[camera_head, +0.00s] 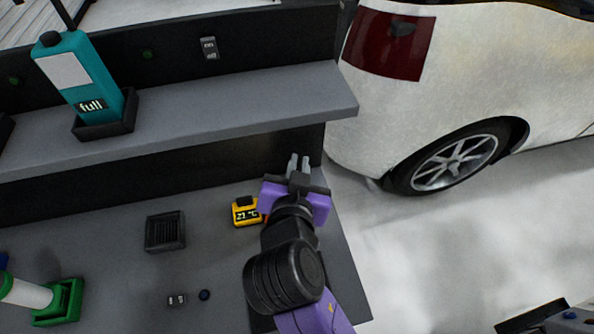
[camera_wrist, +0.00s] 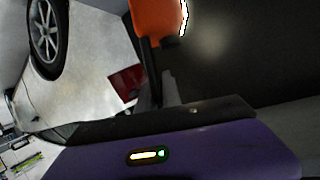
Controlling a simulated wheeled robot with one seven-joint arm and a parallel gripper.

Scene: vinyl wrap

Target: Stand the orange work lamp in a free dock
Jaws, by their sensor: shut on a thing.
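My gripper (camera_head: 298,163) is over the right end of the lower bench, in front of the shelf. In the wrist view its dark fingers (camera_wrist: 160,88) are shut on the orange work lamp (camera_wrist: 155,18), which shows only in part at the top edge, with a bright white edge and a black part below it. In the head view the lamp is not clearly visible behind my gripper. A black holder (camera_head: 122,128) on the shelf contains a teal bottle (camera_head: 90,80) marked "full". Another dark holder (camera_head: 4,128) is cut off at the left edge. I cannot tell which holders are docks.
A yellow thermometer box (camera_head: 246,214) sits left of my gripper. A green holder (camera_head: 67,303) with a white roll is at lower left. The shelf (camera_head: 240,105) right of the bottle is clear. A white car (camera_head: 460,80) stands right.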

